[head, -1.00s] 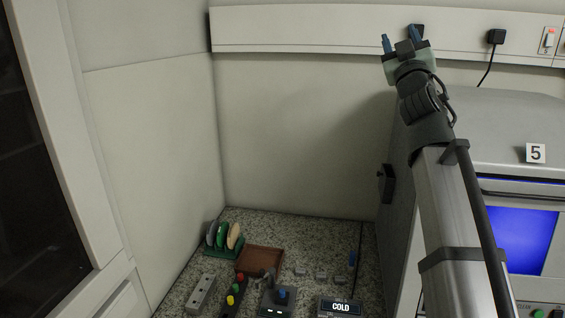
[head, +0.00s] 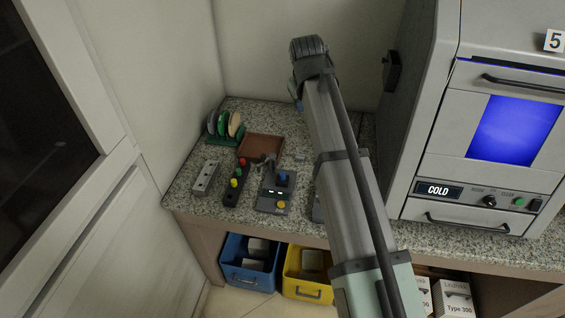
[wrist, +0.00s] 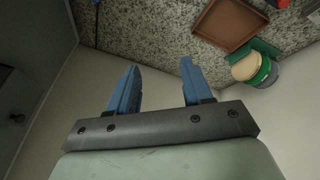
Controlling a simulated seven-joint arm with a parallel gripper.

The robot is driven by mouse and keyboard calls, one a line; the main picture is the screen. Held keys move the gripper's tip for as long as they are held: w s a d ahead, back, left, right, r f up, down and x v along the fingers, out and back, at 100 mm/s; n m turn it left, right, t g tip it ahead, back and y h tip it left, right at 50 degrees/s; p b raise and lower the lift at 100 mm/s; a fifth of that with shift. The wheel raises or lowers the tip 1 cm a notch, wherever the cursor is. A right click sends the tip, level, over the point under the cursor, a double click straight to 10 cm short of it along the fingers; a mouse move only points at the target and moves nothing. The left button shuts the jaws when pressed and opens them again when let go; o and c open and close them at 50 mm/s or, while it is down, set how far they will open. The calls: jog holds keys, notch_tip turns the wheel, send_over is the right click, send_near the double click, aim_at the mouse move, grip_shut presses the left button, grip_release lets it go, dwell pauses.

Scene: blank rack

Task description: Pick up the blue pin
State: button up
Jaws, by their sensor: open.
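A blue round-topped piece (head: 282,177), which looks like the blue pin, stands on a grey device (head: 270,199) on the counter in the head view. I cannot tell how it is seated. The wrist view does not show it. My gripper (wrist: 158,68) is open, with two blue fingers apart and nothing between them. In the head view my arm hides most of the gripper; a bit of blue finger shows beyond and above the blue piece in the picture.
A black rack (head: 230,198) with red, yellow and green pins stands left of the device, beside a grey block (head: 205,178). Behind are a brown tray (head: 262,147) and a green rack of discs (head: 224,140). A large grey machine (head: 440,150) bounds the right.

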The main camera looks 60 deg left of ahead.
aim_at(283, 174)
jog(key=s+d+f+n+g+h, duration=0.35)
jog(key=s+f, duration=0.35)
jog(key=s, duration=0.3)
jog(key=shift+m, duration=0.45)
jog(key=shift+s+a+f, duration=0.1)
jog(key=shift+a+f, duration=0.05)
jog(key=shift+f, duration=2.05)
jog(key=shift+a+f, duration=0.15)
jog(key=shift+f, duration=2.1)
jog(key=shift+s+a+f, duration=0.1)
jog(key=shift+a+f, duration=0.05)
jog(key=shift+f, duration=2.05)
jog(key=shift+c, duration=0.3)
grip_shut()
